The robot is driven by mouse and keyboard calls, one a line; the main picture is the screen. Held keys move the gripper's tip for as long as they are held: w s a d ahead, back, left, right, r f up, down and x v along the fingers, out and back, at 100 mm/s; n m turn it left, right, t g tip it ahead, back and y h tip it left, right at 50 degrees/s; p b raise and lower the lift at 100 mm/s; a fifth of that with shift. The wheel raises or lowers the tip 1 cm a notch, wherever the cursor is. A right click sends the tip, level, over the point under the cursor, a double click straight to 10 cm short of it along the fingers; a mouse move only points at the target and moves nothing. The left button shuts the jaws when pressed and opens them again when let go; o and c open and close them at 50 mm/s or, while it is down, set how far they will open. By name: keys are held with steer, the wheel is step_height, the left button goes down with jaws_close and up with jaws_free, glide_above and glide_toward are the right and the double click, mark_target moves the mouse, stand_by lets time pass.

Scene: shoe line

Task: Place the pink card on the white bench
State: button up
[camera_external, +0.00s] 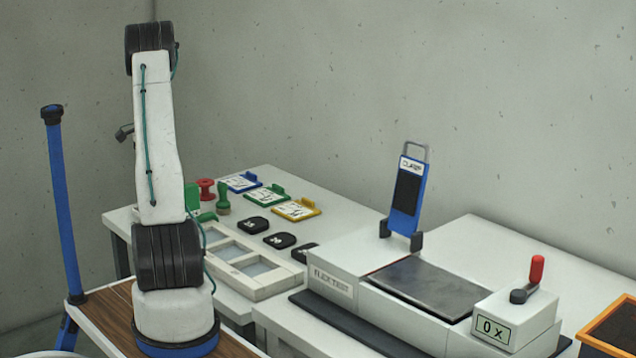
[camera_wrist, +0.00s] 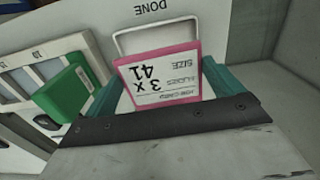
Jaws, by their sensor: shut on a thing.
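The pink card (camera_wrist: 126,69) fills the middle of the wrist view, with a pink rim, a wire loop handle and a white label reading size 41 x 3, upside down. My gripper (camera_wrist: 160,84) is shut on it, with a teal finger on each side. Behind the card is a white surface marked DONE (camera_wrist: 215,25); I cannot tell whether the card touches it. In the external view my gripper and the card are hidden behind my arm. A white bench (camera_external: 122,217) stands behind my arm there, with another white bench (camera_external: 280,318) to the right.
A green block (camera_wrist: 72,95) and a pale compartment tray (camera_wrist: 40,62) lie left of the card. Blue, green and yellow cards (camera_external: 296,210), black pads (camera_external: 280,240) and stamps (camera_external: 222,197) are on the left bench. The flex tester (camera_external: 335,287) with an upright blue card (camera_external: 407,195) occupies the right bench.

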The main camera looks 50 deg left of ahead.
steer(key=w+d, duration=0.7)
steer(key=w, duration=0.4)
steer(key=w+d, duration=0.7)
steer(key=w, duration=0.5)
steer(key=w+d+r, duration=0.1)
steer(key=w+d, duration=0.7)
steer(key=d, duration=0.3)
steer(key=w+d+r, duration=0.1)
steer(key=w+d, duration=0.7)
steer(key=d, duration=0.3)
steer(key=r, duration=0.2)
glide_above(519, 271)
steer(key=shift+f, duration=4.25)
steer(key=shift+f, duration=0.1)
steer(key=o, duration=0.6)
steer(key=shift+f, duration=0.1)
steer(key=shift+o, duration=0.3)
